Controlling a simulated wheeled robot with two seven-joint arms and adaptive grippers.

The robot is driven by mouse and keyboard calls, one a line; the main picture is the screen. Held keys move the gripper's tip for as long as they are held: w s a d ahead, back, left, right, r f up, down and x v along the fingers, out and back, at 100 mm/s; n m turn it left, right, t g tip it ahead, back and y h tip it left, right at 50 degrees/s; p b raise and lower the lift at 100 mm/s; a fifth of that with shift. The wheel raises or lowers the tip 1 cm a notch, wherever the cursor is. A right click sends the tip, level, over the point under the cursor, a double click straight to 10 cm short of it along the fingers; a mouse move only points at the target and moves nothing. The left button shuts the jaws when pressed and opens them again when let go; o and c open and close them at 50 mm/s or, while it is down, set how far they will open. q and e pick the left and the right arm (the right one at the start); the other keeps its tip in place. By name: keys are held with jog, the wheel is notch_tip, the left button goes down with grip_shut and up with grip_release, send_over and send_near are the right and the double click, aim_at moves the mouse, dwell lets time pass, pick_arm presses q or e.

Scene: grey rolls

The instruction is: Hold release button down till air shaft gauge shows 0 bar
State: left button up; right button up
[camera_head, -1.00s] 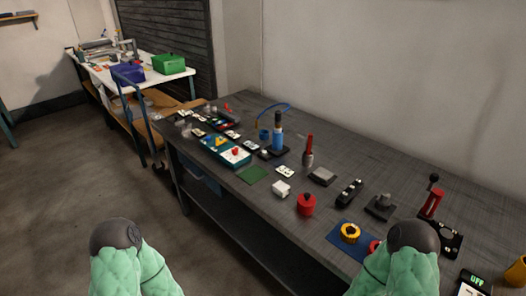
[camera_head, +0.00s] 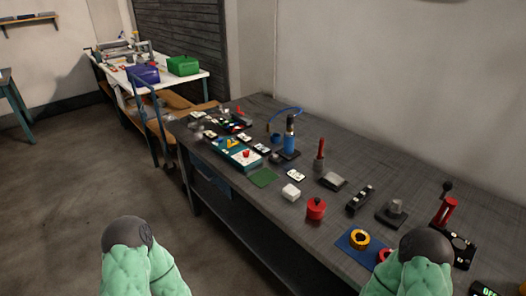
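A blue upright cylinder (camera_head: 290,144) with a dark top stands on a black base on the dark workbench, with a blue hose behind it. It may be the air shaft, but I cannot tell. A teal panel (camera_head: 226,147) to its left carries a red knob or button (camera_head: 246,154) and a yellow part. No gauge reading or labelled release button can be made out. My two green-padded arms show at the bottom left and bottom right with dark round joints. Neither gripper's fingers show.
The workbench (camera_head: 285,228) runs from centre to lower right and holds a red lidded pot (camera_head: 316,209), a white block (camera_head: 291,192), a blue mat (camera_head: 350,249) with yellow and red rings, and a red-handled press (camera_head: 445,212). A white table stands behind. Floor at left is clear.

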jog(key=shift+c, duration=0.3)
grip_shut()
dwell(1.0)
